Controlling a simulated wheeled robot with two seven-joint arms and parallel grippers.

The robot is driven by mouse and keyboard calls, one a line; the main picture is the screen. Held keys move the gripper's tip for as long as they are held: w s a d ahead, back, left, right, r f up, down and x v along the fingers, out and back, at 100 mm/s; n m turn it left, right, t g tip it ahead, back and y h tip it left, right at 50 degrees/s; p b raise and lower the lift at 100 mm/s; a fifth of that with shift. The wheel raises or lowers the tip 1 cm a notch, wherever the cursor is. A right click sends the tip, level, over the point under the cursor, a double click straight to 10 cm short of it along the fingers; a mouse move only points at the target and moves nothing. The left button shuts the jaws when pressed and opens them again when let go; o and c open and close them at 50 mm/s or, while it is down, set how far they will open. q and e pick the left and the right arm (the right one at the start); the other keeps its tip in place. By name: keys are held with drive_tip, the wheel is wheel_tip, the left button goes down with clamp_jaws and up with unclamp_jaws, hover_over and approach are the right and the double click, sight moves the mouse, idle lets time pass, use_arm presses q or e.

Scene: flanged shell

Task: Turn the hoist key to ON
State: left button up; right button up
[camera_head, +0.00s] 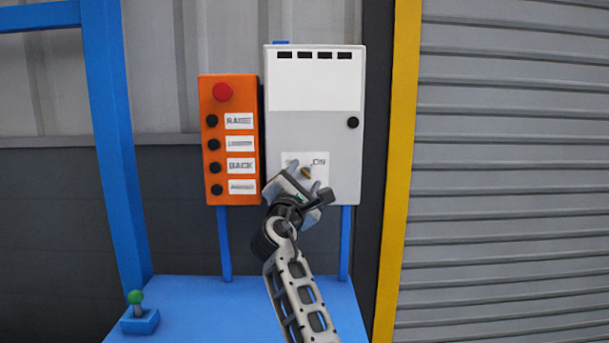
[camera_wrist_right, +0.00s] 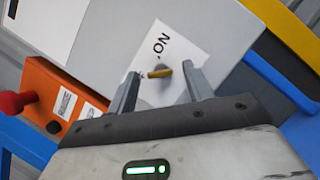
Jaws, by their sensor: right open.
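The hoist key (camera_head: 306,173) is a small yellow-brown piece on the label plate (camera_head: 322,160) of the grey control box (camera_head: 345,90). In the right wrist view the key (camera_wrist_right: 160,72) stands out from the white label, beside the word ON. My right gripper (camera_head: 312,180) is in front of the lower part of the box. In the wrist view the right gripper's two fingers (camera_wrist_right: 160,85) are apart, with the key showing between them; I cannot tell whether they touch it. The gripper hides part of the label. My left gripper is not in view.
An orange button panel (camera_head: 206,90) with a red button (camera_head: 222,91) stands just left of the box. A blue table (camera_head: 200,300) lies below, with a green-knobbed lever (camera_head: 136,297) at its left. A yellow post (camera_head: 400,150) and grey shutter (camera_head: 510,170) are at right.

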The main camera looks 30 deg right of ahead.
drive_tip(key=shift+w+d+r, duration=0.15)
drive_tip(key=shift+w+d, duration=0.15)
drive_tip(key=shift+d, duration=0.05)
drive_tip(key=c, duration=1)
